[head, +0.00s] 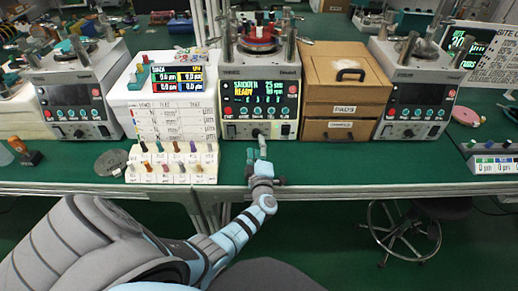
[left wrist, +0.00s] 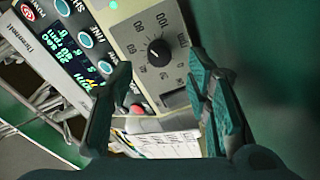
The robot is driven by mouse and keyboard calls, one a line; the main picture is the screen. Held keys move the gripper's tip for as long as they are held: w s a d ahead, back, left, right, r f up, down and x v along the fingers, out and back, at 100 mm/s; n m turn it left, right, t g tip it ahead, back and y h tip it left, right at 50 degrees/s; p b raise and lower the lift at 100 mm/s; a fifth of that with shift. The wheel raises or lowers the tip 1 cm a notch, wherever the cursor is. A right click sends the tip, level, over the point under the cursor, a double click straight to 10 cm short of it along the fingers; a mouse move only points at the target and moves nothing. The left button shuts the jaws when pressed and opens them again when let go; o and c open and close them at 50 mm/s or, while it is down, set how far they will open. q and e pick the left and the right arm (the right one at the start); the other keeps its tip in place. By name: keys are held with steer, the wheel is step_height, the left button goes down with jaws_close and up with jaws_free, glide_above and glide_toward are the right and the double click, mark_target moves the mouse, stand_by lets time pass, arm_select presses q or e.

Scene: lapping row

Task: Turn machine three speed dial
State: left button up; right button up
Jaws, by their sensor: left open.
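A lapping machine (head: 261,97) with a lit green and yellow display stands at the middle of the bench. In the left wrist view its black speed dial (left wrist: 159,52) sits on a pale panel, ringed by a printed scale marked up to 100. My left gripper (head: 258,146) is at the lower front of this machine, over the bench's front part. In the left wrist view my left gripper (left wrist: 162,64) is open, with one finger on each side of the dial. I cannot tell whether either fingertip touches it. My right gripper is out of view.
Machines with dark displays stand at left (head: 78,95) and right (head: 413,95). A white chart stand (head: 172,112) and a rack of small coloured pegs (head: 172,165) are left of the middle machine. A brown drawer cabinet (head: 342,107) is right. Bare green bench (head: 350,165) lies to the right.

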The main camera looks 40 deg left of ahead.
arm_select(q)
steer(key=v, duration=0.7)
steer(key=shift+r, duration=0.1)
steer(key=shift+a, duration=0.1)
